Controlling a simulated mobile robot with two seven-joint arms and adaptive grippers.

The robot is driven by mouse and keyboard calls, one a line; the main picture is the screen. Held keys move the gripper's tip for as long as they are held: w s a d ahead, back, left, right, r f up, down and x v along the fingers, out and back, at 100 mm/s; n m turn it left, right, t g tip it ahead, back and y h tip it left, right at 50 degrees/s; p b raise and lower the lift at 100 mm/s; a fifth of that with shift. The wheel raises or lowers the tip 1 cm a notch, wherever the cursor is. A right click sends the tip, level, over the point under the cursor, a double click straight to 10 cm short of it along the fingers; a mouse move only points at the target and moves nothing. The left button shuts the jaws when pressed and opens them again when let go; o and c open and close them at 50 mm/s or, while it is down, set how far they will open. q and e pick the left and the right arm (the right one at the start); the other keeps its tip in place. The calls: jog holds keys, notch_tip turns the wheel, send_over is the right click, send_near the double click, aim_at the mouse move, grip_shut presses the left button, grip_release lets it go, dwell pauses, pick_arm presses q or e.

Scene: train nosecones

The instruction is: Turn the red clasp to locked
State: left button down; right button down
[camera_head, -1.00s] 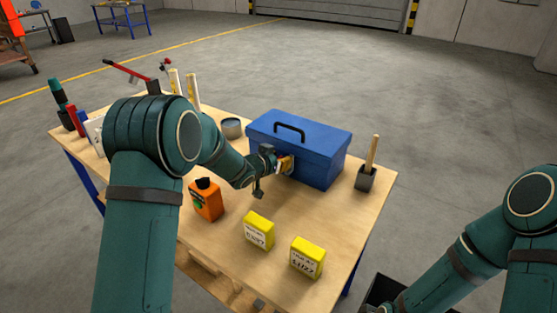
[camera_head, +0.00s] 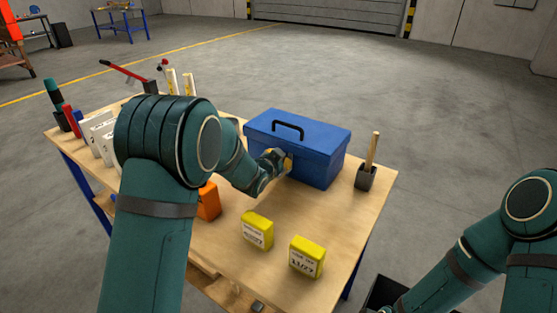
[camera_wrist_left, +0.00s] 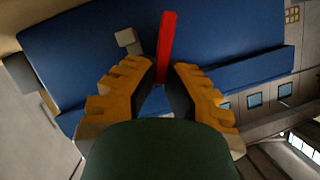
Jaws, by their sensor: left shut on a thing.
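The blue toolbox (camera_head: 309,160) stands closed on the workbench with its black handle on top. My left gripper (camera_head: 286,161) is at its front face, shut on the red clasp. In the left wrist view the clasp (camera_wrist_left: 167,45) is a narrow red bar that sticks up from between the yellow-padded fingers (camera_wrist_left: 161,72), tilted slightly to the right in that picture. A small grey piece (camera_wrist_left: 128,40) sits beside it on the blue face (camera_wrist_left: 75,50). In the head view the gripper hides the clasp. My right arm is at the right edge, its gripper out of view.
On the workbench (camera_head: 215,255) are two yellow labelled boxes (camera_head: 257,230) (camera_head: 307,258) near the front. An orange bottle (camera_head: 208,203) is partly behind my left arm.

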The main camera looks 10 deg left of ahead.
pick_arm(q)
jog(key=shift+m, duration=0.3)
jog(key=c, duration=1)
grip_release()
jog(key=shift+f, duration=0.1)
jog(key=v, duration=1.2)
jog(key=shift+d, duration=0.15)
